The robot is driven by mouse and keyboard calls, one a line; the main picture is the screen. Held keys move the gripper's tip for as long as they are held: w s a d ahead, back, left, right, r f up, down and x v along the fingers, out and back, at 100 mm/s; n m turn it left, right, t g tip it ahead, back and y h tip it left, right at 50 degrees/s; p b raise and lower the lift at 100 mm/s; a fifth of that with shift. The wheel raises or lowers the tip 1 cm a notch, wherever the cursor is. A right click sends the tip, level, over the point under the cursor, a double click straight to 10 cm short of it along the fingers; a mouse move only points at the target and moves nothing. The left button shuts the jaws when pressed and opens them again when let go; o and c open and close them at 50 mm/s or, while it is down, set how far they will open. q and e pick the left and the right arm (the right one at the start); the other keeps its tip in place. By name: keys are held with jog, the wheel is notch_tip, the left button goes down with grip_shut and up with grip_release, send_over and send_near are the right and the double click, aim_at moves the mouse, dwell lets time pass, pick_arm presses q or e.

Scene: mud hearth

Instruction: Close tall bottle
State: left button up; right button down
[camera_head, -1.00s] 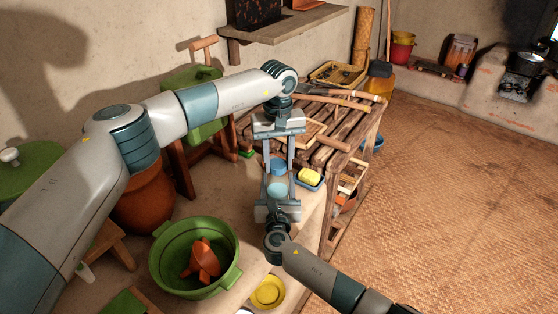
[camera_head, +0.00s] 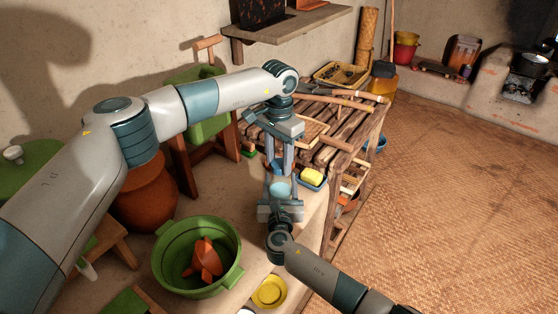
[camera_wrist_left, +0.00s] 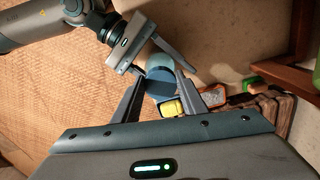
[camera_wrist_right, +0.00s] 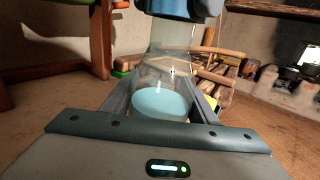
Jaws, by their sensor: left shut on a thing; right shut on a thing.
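The tall bottle (camera_head: 281,189) is clear with pale blue liquid in its lower part. It stands upright between the fingers of my right gripper (camera_head: 280,201), which is shut on its body; it also shows in the right wrist view (camera_wrist_right: 163,70). The blue cap (camera_head: 277,167) is at the bottle's top, between the fingers of my left gripper (camera_head: 280,170), which is shut on it from above. In the left wrist view the cap (camera_wrist_left: 160,82) sits between the fingertips. I cannot tell whether the cap is fully seated.
A blue dish with a yellow sponge (camera_head: 312,177) is right of the bottle. A green basin (camera_head: 236,276) with an orange thing inside stands at front left, and a yellow bowl (camera_head: 269,291) at the front. A slatted wooden table (camera_head: 330,125) is behind.

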pick_arm(q)
jog(key=o, duration=1)
jog(key=shift+r, duration=0.1)
jog(key=shift+r, duration=2.2)
